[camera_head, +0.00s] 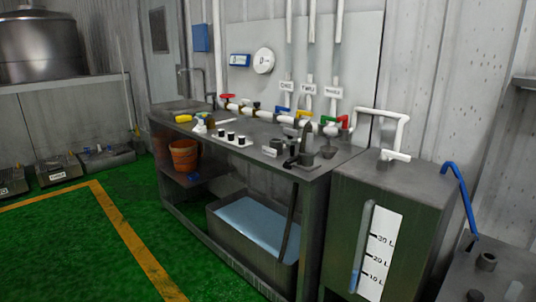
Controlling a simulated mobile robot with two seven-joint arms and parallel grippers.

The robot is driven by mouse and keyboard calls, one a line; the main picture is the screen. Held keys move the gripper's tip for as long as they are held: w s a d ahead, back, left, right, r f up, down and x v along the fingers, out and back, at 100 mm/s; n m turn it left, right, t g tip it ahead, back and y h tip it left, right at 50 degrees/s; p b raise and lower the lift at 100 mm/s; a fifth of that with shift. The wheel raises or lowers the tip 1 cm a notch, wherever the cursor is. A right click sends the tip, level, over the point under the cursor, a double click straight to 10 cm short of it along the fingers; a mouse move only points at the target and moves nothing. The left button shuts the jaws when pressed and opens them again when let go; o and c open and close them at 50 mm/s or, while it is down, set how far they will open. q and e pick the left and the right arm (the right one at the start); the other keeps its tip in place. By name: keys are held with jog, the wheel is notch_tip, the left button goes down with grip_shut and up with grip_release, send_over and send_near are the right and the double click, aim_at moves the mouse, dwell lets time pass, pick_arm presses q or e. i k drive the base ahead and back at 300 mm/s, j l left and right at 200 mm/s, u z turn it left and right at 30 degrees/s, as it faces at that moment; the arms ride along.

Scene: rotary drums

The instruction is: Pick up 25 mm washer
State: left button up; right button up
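I cannot make out a 25 mm washer in this view. A dark metal workbench (255,158) stands in the middle, with small parts on its top. Among them is a white strip with several black round pieces (231,137). Near the bench's right end are dark metal fittings (306,145), too small to name surely. Neither of my grippers is in view.
White pipes with coloured valves (283,110) run along the wall behind the bench. Below are an orange-brown bucket (184,156) and a bin of bluish liquid (222,236). A tank with a level gauge (385,245) stands right. Green floor (75,250) is clear at left.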

aim_at(242, 139)
jog(key=i+j, duration=0.15)
jog(key=i, duration=0.35)
jog(key=i+j, duration=0.2)
jog(key=i, duration=0.3)
jog(key=i+j, duration=0.15)
jog(key=i, duration=0.35)
jog(key=i+j, duration=0.15)
jog(key=i, duration=0.35)
jog(key=i+j, duration=0.2)
jog(key=i, duration=0.3)
jog(key=i+j, duration=0.15)
jog(key=i, duration=0.35)
